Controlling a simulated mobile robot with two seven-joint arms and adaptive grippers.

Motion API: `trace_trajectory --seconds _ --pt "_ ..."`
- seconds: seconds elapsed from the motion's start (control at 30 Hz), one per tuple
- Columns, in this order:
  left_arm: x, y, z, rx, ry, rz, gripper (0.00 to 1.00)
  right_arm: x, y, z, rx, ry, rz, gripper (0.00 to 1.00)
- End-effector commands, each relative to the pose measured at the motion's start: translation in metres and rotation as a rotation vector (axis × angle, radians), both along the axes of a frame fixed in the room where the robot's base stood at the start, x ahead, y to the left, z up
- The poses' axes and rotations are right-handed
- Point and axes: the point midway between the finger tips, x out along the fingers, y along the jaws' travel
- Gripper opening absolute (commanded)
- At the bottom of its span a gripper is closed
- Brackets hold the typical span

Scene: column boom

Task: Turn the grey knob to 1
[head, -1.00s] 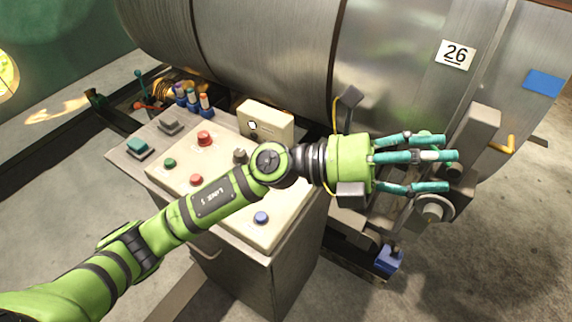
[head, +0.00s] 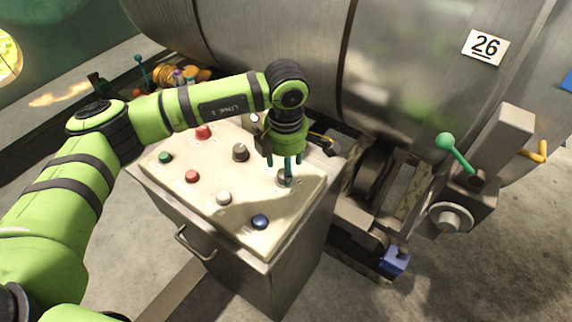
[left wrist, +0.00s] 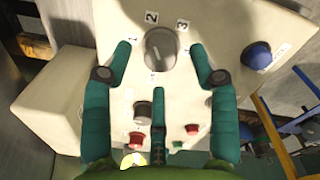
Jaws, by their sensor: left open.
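The grey knob (left wrist: 161,48) is round, with the numbers 1, 2 and 3 printed around its far side in the left wrist view. I cannot clearly tell which number its pointer faces. In the head view the knob (head: 285,179) is at the right part of the cream panel, partly hidden by my fingers. My left gripper (head: 283,162) is open and points down over it. In the left wrist view its teal fingers (left wrist: 158,60) are spread to either side of the knob, with one finger below it. Contact cannot be told. My right gripper is not in view.
The cream panel (head: 180,200) also has a second dark knob (head: 240,152), a blue button (head: 260,222), a white button (head: 223,198), red buttons (head: 192,177) and a green button (head: 166,158). A large metal drum (head: 420,60) stands behind. A green-knobbed lever (head: 447,143) is at right.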

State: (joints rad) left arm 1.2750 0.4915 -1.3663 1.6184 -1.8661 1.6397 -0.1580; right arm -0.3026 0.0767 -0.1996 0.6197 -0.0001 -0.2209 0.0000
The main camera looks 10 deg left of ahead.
Motion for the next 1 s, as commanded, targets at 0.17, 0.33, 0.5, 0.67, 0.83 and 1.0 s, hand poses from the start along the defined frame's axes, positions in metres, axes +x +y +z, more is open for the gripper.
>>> trace_trajectory --seconds 0.17,0.33,0.5,0.67,0.83,1.0 --pt "0.0 -0.001 -0.017 -0.003 0.001 0.0 0.59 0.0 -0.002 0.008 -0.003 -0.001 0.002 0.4" --pt "0.001 -0.001 -0.023 -0.002 0.0 0.0 0.59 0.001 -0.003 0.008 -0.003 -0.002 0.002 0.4" --pt "0.001 -0.001 -0.023 -0.003 0.0 -0.001 0.55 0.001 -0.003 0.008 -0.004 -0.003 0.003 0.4" --pt "0.001 -0.001 -0.023 -0.004 0.0 -0.001 0.04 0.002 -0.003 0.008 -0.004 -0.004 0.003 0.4" --pt "0.001 -0.002 -0.023 -0.005 -0.001 -0.001 0.03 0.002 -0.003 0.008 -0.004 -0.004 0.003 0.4" --pt "0.001 -0.002 -0.024 -0.007 -0.001 0.021 0.03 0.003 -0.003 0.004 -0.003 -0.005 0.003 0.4"
